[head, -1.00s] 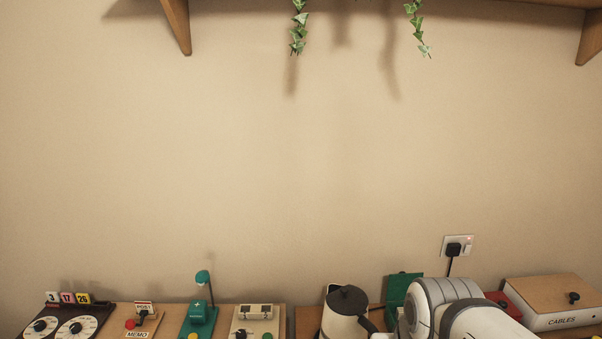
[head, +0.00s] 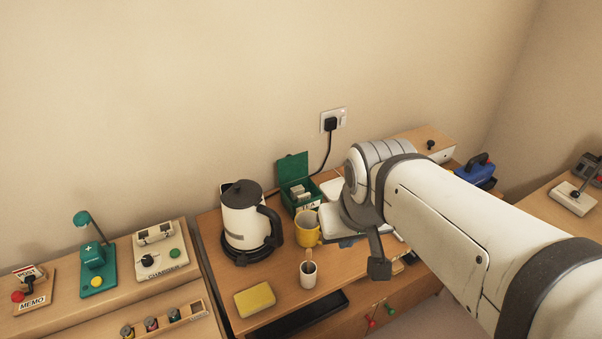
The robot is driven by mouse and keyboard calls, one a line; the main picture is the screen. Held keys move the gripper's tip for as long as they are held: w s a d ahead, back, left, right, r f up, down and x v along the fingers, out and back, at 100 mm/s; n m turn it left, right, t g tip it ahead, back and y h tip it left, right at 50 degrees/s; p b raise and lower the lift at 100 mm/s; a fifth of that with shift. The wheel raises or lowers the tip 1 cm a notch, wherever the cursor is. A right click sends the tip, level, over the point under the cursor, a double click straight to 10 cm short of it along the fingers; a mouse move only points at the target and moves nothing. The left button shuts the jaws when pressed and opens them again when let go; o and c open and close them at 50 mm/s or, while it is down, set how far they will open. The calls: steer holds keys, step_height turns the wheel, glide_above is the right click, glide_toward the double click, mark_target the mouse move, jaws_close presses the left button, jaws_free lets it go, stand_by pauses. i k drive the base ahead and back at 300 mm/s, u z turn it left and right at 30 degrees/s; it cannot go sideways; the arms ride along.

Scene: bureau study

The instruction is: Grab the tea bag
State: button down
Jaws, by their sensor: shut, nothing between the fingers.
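A small green box (head: 289,205) with its lid open stands behind the yellow mug, with a pale label on its front. Several whitish packets (head: 299,190) that look like tea bags stand inside it. They are too small to tell apart. My gripper (head: 379,268) seems to be the dark part hanging below my wrist, right of the mug and in front of the box. It is shut and empty, apart from the packets. My arm covers much of the right side of the desk.
A kettle (head: 241,217) stands left of the box, and a yellow mug (head: 307,230) in front of it. A white cup (head: 309,276) holding a stick, a yellow sponge (head: 255,299) and a dark tray (head: 300,315) are nearer the front edge.

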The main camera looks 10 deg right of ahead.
mark_target(303, 197)
steer(key=u, duration=1.3)
steer(key=k, duration=0.85)
steer(key=z, duration=0.65)
steer(key=i, duration=1)
steer(key=z, duration=0.1)
